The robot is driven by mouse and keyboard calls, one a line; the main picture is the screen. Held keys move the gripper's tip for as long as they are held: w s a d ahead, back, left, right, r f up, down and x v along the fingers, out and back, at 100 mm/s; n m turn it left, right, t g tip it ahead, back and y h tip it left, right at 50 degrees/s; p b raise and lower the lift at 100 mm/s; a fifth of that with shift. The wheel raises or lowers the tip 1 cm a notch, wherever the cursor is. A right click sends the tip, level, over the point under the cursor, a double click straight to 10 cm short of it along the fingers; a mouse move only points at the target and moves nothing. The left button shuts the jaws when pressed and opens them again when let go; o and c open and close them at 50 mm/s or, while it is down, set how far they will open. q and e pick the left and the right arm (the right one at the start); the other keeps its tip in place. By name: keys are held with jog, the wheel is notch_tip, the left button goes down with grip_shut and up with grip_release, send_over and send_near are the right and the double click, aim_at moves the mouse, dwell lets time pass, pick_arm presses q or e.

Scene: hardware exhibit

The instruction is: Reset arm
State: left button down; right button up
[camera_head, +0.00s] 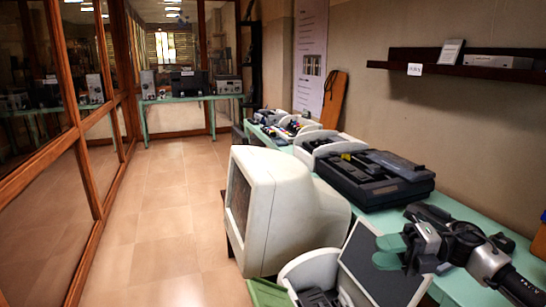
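My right arm enters from the lower right. Its gripper (405,252) is at the lower right, in front of a dark flat panel (378,272) and over the green table (462,290). The two greenish fingers look spread apart, with nothing visible between them. My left arm and gripper do not show.
A bulky white CRT monitor (285,212) stands at the table's left edge. Behind it are a black machine (375,178) and several bins (325,145). A dark wall shelf (470,70) is at upper right. The tiled floor (165,220) at left is clear, beside wood-framed glass.

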jog(key=a+f+m+t+h, duration=0.2)
jog(key=a+f+m+t, duration=0.25)
jog(key=m+t, duration=0.4)
jog(key=a+f+m+t+h, duration=0.25)
jog(key=a+m+t, duration=0.25)
jog(key=m+t, duration=0.4)
jog(key=s+d+f+m+g+h, duration=0.3)
jog(key=s+f+m+h, duration=0.3)
jog(key=s+f+m, duration=0.15)
jog(key=s+d+f+m+g+h, duration=0.3)
jog(key=s+f+m+h, duration=0.3)
jog(key=s+f+m, duration=0.15)
jog(key=s+d+f+m+g, duration=0.1)
jog(key=s+f+m+g, duration=0.1)
jog(key=s+g, duration=0.35)
jog(key=s+d+f+m+g, duration=0.1)
jog(key=s+f+g, duration=0.1)
jog(key=s, duration=0.7)
notch_tip(320, 180, down, 26)
jog(key=g+b, duration=0.1)
jog(key=s+d+f+g+b, duration=0.1)
jog(key=s+d+f, duration=0.2)
jog(key=s+f, duration=1.4)
jog(key=shift+s+f+g+h, duration=0.15)
jog(key=shift+f+g+h, duration=0.15)
jog(key=shift+f+h, duration=0.25)
